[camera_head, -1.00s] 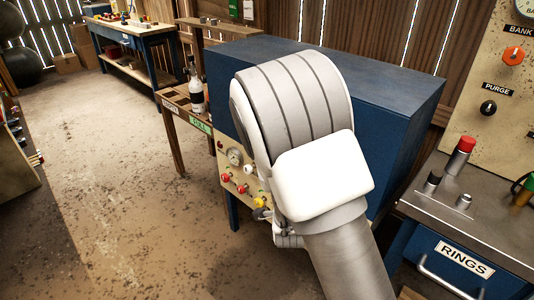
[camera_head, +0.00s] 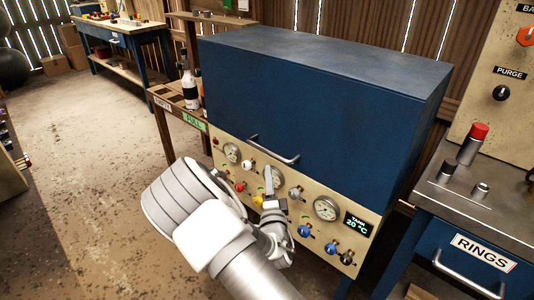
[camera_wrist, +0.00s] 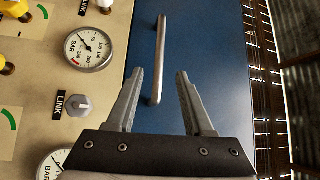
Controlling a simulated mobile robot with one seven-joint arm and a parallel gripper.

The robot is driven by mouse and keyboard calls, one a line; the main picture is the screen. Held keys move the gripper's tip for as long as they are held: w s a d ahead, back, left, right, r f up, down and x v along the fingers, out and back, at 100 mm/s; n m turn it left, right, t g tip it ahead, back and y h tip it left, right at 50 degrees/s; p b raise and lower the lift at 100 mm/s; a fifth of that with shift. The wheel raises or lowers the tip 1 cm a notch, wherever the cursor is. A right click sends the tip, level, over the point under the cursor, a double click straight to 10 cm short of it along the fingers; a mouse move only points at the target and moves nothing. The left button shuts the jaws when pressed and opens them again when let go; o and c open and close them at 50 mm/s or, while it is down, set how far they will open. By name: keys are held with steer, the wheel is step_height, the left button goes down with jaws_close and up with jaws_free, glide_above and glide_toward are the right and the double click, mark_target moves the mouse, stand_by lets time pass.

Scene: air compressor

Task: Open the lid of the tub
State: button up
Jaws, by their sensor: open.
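A large blue lid (camera_head: 310,105) covers the top of the tub and is shut. A metal bar handle (camera_head: 273,151) runs along its lower front edge. The cream control panel (camera_head: 345,237) lies below it. My gripper (camera_head: 270,184) is in front of the panel, just below the handle. In the wrist view, my gripper (camera_wrist: 160,72) is open, its two grey fingers pointing at the blue lid (camera_wrist: 215,70). The handle (camera_wrist: 160,50) appears between the fingertips, lengthwise with the fingers. I cannot tell whether they touch it. The tub's inside is hidden.
The panel has gauges (camera_head: 326,208), coloured knobs and a small display (camera_head: 357,225) close to my gripper. A side shelf with a bottle (camera_head: 189,88) stands at the left. A bench with a RINGS drawer (camera_head: 478,253) stands at the right. The floor (camera_head: 90,180) at left is clear.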

mark_target(267, 152)
steer(key=w, duration=0.4)
steer(key=w+a+r+b, duration=0.1)
steer(key=w, duration=0.6)
steer(key=shift+w+a+r+b, duration=0.25)
steer(key=shift+w+r+b, duration=0.05)
steer(key=shift+b, duration=0.05)
jaws_close()
stand_by(0.8)
